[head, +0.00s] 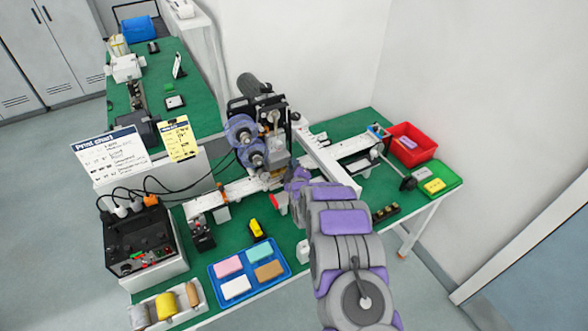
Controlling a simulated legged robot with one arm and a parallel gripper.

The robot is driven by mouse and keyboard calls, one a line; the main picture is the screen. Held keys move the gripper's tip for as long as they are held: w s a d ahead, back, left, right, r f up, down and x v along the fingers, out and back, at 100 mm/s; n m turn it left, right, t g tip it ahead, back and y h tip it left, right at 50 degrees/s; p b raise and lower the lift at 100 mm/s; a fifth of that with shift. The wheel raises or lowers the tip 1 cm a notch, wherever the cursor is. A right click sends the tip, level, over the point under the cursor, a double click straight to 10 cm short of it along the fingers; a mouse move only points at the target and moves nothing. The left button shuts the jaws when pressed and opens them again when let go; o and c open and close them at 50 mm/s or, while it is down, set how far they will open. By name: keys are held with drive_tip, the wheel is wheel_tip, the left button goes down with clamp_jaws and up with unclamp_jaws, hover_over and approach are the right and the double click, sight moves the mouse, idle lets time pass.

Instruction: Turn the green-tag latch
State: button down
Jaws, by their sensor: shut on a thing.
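The coder machine (262,135), with purple reels and a dark motor on top, stands over the white rail on the green table. My grey and purple arm reaches up from the lower right. My gripper (293,183) is at the machine's lower front, by the rail. It is shut on a small part of the machine there, mostly hidden by the gripper and wrist. I cannot make out a green tag or the latch's angle in this view. A small red part (280,201) shows just below and left of the gripper.
A blue tray (249,286) of coloured blocks, a yellow tool (257,229) and a black control box (140,240) stand on the left. A red bin (428,137) and green tray (447,185) are at the right end. A white wall stands behind the table.

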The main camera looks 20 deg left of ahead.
drive_tip(key=shift+a+r+m+g+y+b, duration=0.1)
drive_tip(key=shift+r+m+g+y+b, duration=0.1)
drive_tip(key=shift+m+g+b, duration=0.4)
drive_tip(key=shift+r+m+g+y+b, duration=0.15)
drive_tip(key=shift+m+g, duration=0.25)
drive_tip(key=shift+m, duration=0.5)
drive_tip(key=c, duration=1.3)
unclamp_jaws()
drive_tip(key=shift+w+a, duration=0.1)
drive_tip(key=shift+c, duration=0.2)
drive_tip(key=o, duration=0.4)
drive_tip(key=shift+a+f, duration=0.15)
drive_tip(key=shift+f, duration=0.1)
drive_tip(key=v, duration=1.7)
drive_tip(key=shift+p, duration=0.4)
